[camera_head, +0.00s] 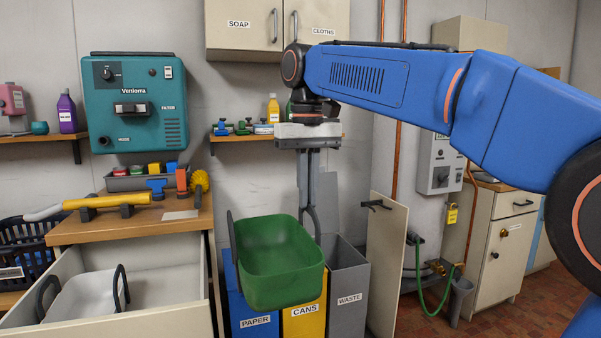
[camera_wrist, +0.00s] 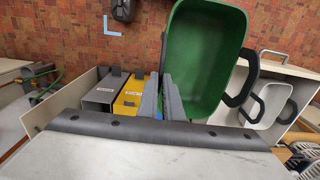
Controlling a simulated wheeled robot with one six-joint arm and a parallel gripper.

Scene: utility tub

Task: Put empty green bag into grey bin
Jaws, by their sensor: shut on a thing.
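The green bag (camera_head: 278,262) looks like an open tub with two dark loop handles, and its visible inside is empty. It hangs tilted in front of the bins. My gripper (camera_head: 309,205) points down and is shut on its right-hand handle. In the wrist view the bag (camera_wrist: 208,60) is right of my gripper (camera_wrist: 172,100); exact finger contact is partly hidden. The grey bin (camera_head: 347,290), labelled WASTE, stands open-topped just right of the bag. It also shows in the wrist view (camera_wrist: 103,92), left of the yellow bin.
The yellow CANS bin (camera_head: 304,322) and blue PAPER bin (camera_head: 255,318) stand left of the grey bin, partly behind the bag. An upright panel (camera_head: 387,265) stands close right of it. An open drawer (camera_head: 165,312) holding a white tub (camera_head: 88,296) is at left.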

